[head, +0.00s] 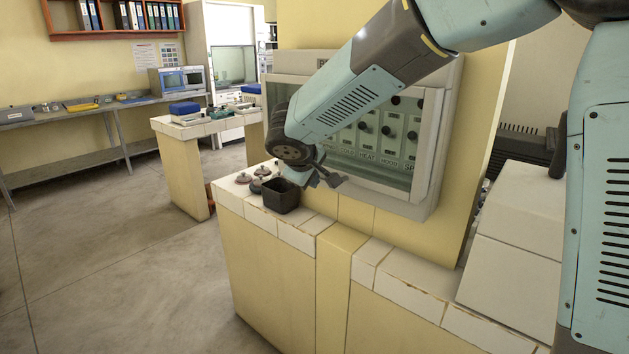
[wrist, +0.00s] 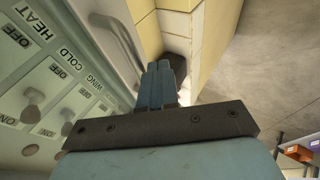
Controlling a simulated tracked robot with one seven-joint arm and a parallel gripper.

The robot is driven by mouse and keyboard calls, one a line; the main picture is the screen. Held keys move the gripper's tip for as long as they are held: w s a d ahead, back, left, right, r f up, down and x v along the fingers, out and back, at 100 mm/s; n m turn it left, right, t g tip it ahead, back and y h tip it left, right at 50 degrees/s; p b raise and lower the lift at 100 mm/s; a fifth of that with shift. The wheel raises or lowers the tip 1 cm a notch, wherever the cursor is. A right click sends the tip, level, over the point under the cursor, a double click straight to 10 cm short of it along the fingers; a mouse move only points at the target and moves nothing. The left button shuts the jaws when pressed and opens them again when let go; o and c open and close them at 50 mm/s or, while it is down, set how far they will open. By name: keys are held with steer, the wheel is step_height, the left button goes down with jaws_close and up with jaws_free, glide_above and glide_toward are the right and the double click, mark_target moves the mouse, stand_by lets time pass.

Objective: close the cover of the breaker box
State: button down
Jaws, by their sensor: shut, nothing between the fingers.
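The breaker box (head: 448,110) is a pale box on the yellow wall panel in the head view. A clear cover with a pale frame (head: 428,150) shows at its front, over a row of labelled switches. How far the cover stands from the box is unclear, as my arm hides its upper left part. My gripper (head: 328,179) is low in front of the box, by its lower edge. In the wrist view, its fingers (wrist: 164,72) are together and empty, beside a pale curved bar (wrist: 122,48). The switch panel (wrist: 45,85) fills the left of that view.
A small black open container (head: 282,195) stands on the tiled ledge just below my gripper, with small round-topped items (head: 258,174) to its left. The ledge (head: 410,280) continues to the right. Open floor (head: 130,260) lies at the left.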

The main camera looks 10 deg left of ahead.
steer(key=s+a+r, duration=0.3)
steer(key=s+a, duration=0.1)
steer(key=s, duration=0.8)
steer(key=s+d+r+m+g+h, duration=0.1)
steer(key=d+r+m, duration=0.15)
steer(key=d, duration=0.85)
steer(key=s+d+r+m+g+h, duration=0.1)
steer(key=d+r+m, duration=0.15)
steer(key=d, duration=0.85)
steer(key=s+d+f+m+y, duration=0.1)
steer(key=s+d+m, duration=0.2)
steer(key=s+d, duration=0.3)
steer(key=s+d+m+y, duration=0.1)
steer(key=s+d+m, duration=0.3)
steer(key=d, duration=0.7)
steer(key=s, duration=0.2)
steer(key=shift+s+f+m+g+y, duration=0.3)
steer(key=shift+s+f+g+y, duration=0.05)
steer(key=shift+g+y, duration=0.05)
steer(key=shift+d, duration=0.1)
